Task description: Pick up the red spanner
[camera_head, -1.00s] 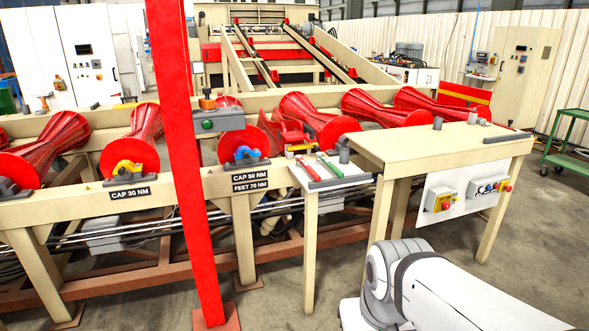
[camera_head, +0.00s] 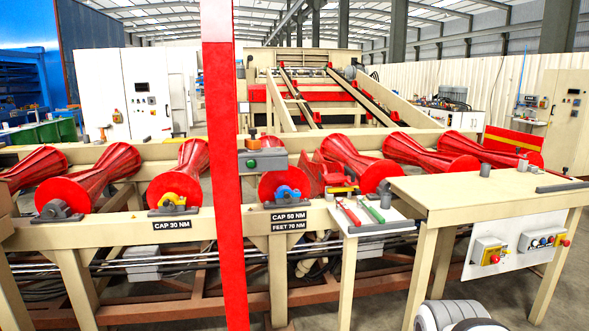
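The red spanner (camera_head: 348,213) is a thin red tool lying on the small white-topped stand (camera_head: 394,214) in front of the roller line. A green tool (camera_head: 371,211) of similar shape lies beside it on the right, with a gap between them. A dark grey bar runs along the near edge of the stand's top. My gripper is not in view. Only a white and grey part of my arm (camera_head: 440,317) shows at the bottom edge, well below and to the right of the stand.
A red post (camera_head: 225,180) stands in front of the line, left of the stand. A beige table (camera_head: 480,193) with grey cylinders on top adjoins the stand on the right. Red rollers (camera_head: 92,180) lie behind. Control boxes (camera_head: 489,251) hang on the table's front panel.

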